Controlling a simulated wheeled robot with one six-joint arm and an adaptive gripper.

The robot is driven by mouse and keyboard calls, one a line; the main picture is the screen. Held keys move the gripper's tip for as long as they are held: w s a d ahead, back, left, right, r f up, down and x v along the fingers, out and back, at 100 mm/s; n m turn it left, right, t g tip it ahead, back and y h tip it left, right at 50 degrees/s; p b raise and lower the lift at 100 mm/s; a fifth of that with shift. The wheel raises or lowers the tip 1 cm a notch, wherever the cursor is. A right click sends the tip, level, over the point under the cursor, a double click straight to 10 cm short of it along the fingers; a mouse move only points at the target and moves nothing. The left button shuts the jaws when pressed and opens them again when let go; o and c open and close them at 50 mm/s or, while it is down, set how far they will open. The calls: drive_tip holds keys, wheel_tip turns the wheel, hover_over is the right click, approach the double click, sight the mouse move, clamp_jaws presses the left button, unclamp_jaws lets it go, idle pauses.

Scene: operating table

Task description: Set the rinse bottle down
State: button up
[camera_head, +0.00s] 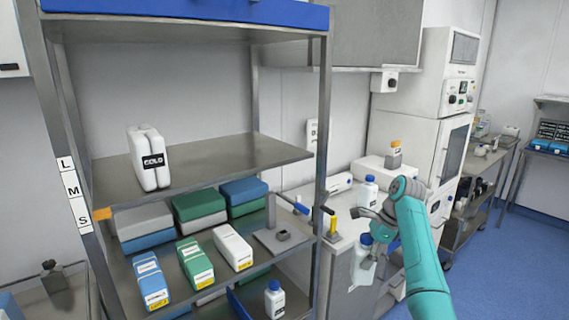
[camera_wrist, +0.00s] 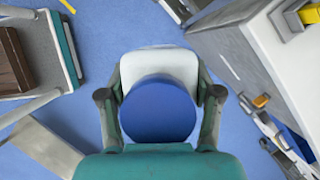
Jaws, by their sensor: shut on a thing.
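The rinse bottle, white with a round blue cap, is in my gripper (camera_head: 374,238). In the head view the bottle (camera_head: 362,268) hangs in front of the counter's side, below the counter top level in the picture. In the wrist view the two fingers of my gripper (camera_wrist: 160,92) close around the bottle from both sides. Its blue cap (camera_wrist: 158,110) faces the camera and its white body (camera_wrist: 158,64) shows behind; blue floor surrounds it. The bottle's base is hidden in the wrist view.
Another blue-capped white bottle (camera_head: 369,192) stands on the counter (camera_head: 345,225), near a yellow-handled item (camera_head: 333,226). A similar bottle (camera_head: 275,299) stands on the low shelf.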

drive_tip(key=s+a+f+n+g+h, duration=0.1)
drive_tip(key=s+f+n, duration=0.5)
drive_tip(key=f, duration=0.4)
drive_tip(key=s+a+f+n+g+h, duration=0.2)
drive_tip(key=s+f+n, duration=0.4)
drive_tip(key=f, duration=0.4)
drive_tip(key=s+a+f+n+g+h, duration=0.1)
drive_tip(key=s+f+n, duration=0.4)
drive_tip(key=f, duration=0.6)
drive_tip(key=shift+s+a+n+g+h, duration=0.3)
drive_tip(key=shift+s+a+n+g, duration=0.1)
drive_tip(key=shift+n, duration=0.5)
drive_tip(key=shift+d, duration=0.1)
